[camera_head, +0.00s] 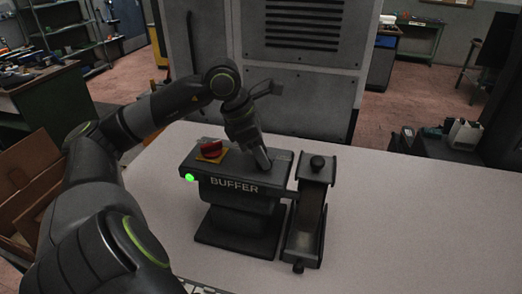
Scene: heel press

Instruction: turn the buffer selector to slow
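The dark buffer unit (234,186), lettered BUFFER on its front, stands on the pale table. A green light (189,177) glows at its left front. A red knob or button (210,147) sits on a yellow plate on its top left. My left gripper (263,160) points down at the right part of the unit's top, with its fingertips at or just above the surface. The gripper hides that spot, so I cannot make out the selector or its setting. I cannot tell whether the fingers are open or holding something. My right gripper is not in view.
The pale table (420,230) is clear to the right. A large grey cabinet (300,75) stands behind. A brown open box (35,195) lies at the left.

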